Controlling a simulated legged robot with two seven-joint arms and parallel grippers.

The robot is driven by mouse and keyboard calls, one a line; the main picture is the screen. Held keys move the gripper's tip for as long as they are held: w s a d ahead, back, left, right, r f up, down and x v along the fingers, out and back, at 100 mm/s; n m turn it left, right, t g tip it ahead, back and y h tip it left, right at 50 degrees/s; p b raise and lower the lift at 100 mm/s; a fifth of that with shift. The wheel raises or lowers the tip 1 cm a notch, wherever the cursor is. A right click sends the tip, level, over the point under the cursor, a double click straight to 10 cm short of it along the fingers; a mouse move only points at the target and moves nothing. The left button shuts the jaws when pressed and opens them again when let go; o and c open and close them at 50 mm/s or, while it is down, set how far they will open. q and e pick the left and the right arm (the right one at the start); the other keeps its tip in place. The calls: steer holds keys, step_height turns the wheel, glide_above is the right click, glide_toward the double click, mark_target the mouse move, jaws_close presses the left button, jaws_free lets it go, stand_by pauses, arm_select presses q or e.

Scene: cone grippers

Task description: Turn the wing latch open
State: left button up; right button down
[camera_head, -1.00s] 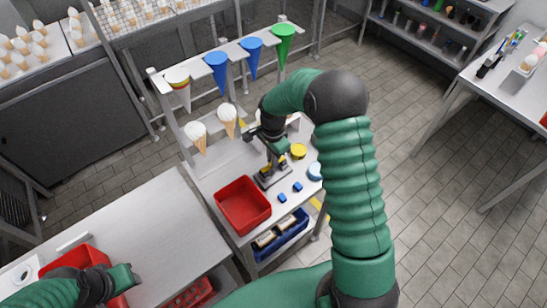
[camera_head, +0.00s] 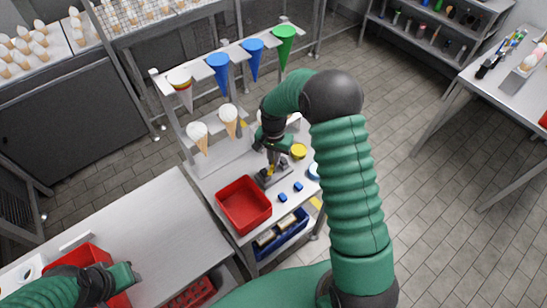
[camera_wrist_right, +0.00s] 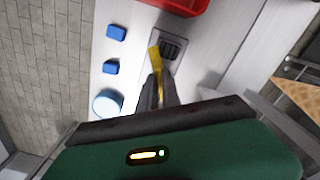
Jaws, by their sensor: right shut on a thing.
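The wing latch has a yellow wing (camera_wrist_right: 155,60) on a grey plate with a black ribbed block (camera_wrist_right: 170,49), seen in the right wrist view. In the head view the latch's base plate (camera_head: 277,176) lies on the metal bench, partly hidden by my right gripper. My right gripper (camera_head: 271,164) points down at it, and its fingers (camera_wrist_right: 160,84) are shut on the yellow wing. My left gripper (camera_head: 128,273) is at the lower left, near a red bin, away from the latch; its fingers are too small to judge.
A red tray (camera_head: 243,184) stands left of the latch. Blue blocks (camera_head: 283,198) and a yellow round piece (camera_head: 299,151) lie near it. Cones hang in a rack (camera_head: 222,62) behind. A blue bin (camera_head: 300,226) sits below the bench's front edge.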

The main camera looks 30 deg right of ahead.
steer(key=n, duration=0.5)
steer(key=shift+w+d+r+n+p, duration=0.15)
steer(key=shift+w+r+n+p, duration=0.15)
steer(key=shift+p, duration=0.1)
steer(key=n, duration=0.5)
steer(key=shift+n+p, duration=0.4)
steer(key=shift+n, duration=0.3)
steer(key=c, duration=1.6)
jaws_free()
steer(key=shift+f, duration=0.15)
steer(key=shift+o, duration=0.3)
steer(key=shift+s, duration=0.1)
steer(key=shift+f, duration=0.1)
